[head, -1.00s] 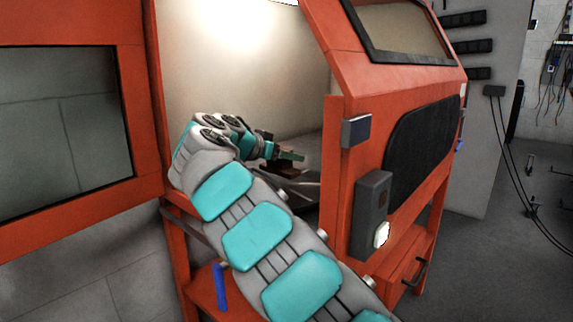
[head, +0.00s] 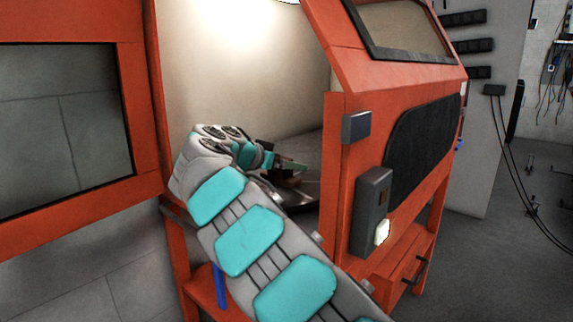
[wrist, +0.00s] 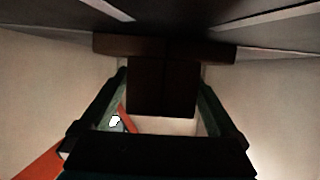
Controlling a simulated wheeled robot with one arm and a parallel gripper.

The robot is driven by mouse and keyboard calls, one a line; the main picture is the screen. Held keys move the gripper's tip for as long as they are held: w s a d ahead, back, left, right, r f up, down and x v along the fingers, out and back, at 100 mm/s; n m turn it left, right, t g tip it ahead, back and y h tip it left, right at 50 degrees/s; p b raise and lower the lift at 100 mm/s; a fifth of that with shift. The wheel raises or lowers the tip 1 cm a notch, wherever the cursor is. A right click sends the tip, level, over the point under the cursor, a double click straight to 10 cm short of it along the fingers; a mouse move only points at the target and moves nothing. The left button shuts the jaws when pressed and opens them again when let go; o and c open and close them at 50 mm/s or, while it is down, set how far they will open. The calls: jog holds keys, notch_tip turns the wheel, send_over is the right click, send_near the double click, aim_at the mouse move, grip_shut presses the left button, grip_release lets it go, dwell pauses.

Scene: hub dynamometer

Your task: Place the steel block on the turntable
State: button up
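The block (wrist: 163,85) is dark brown in these frames, with a broad slab on one side and a narrower part between my fingers. It also shows in the head view (head: 288,181), under my green finger. My gripper (wrist: 163,80) appears shut on the narrower part, one finger along each side. In the head view, my gripper (head: 290,166) is inside the orange enclosure, low over a dark grey round surface, apparently the turntable (head: 309,191). My arm and the enclosure wall hide much of it. I cannot tell whether the block touches it.
The orange enclosure (head: 165,90) surrounds my arm, with an open windowed door (head: 65,110) at left. Its front panel (head: 336,150) stands close to the right of my gripper. A grey control box (head: 371,210) is on the outside. Free floor lies at the right.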

jog(key=shift+s+a+r, duration=0.1)
jog(key=shift+r, duration=0.2)
jog(key=v, duration=1.1)
jog(key=shift+s+a+r, duration=0.15)
jog(key=shift+s+r, duration=0.05)
jog(key=shift+s, duration=0.05)
